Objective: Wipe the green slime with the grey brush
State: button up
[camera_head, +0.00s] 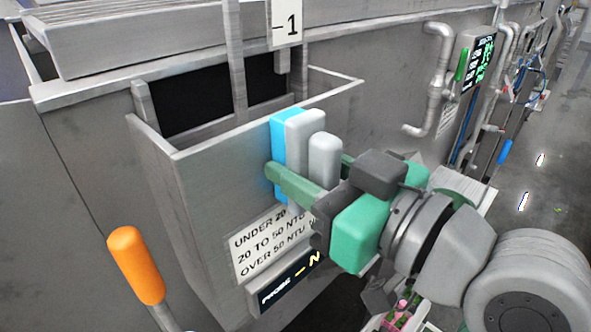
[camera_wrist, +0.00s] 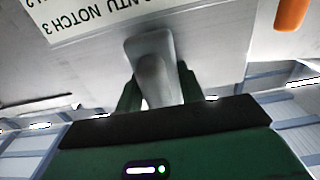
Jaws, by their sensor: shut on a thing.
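The grey brush (camera_head: 324,158) is a stepped grey block with a bright cyan layer (camera_head: 283,150) on the side facing the steel box. My gripper (camera_head: 308,168), with green fingers, is shut on its grey part. The cyan side is close to the box's right-hand wall; I cannot tell whether it touches. In the wrist view the grey brush (camera_wrist: 155,65) stands between the fingers of my gripper (camera_wrist: 158,85), and its cyan side is hidden. I cannot make out any green slime in either view; the brush and my gripper cover part of the wall.
The open steel box (camera_head: 170,205) bears a printed label (camera_head: 265,243) and a dark sign (camera_head: 288,282) below the brush. An orange handle (camera_head: 135,265) stands at lower left. Pipes (camera_head: 435,85) and a display (camera_head: 476,58) line the wall to the right. The floor (camera_head: 550,130) there looks open.

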aim_at(231, 183)
jog(key=shift+w+d+p, duration=0.15)
jog(key=shift+w+d, duration=1.55)
jog(key=shift+d, duration=0.15)
jog(key=shift+w+d+p, duration=0.15)
jog(key=shift+w+d, duration=1.5)
jog(key=shift+d, duration=0.2)
jog(key=shift+s+a+b, duration=0.8)
jog(key=shift+s+a, duration=1.45)
jog(key=shift+a, duration=0.3)
jog(key=shift+s+a, duration=0.5)
jog(key=shift+a, duration=0.2)
jog(key=shift+s+a, duration=0.5)
jog(key=shift+a, duration=0.2)
jog(key=shift+s+a, duration=2.25)
jog(key=shift+a, duration=0.25)
jog(key=shift+d, duration=0.15)
jog(key=shift+v, duration=3)
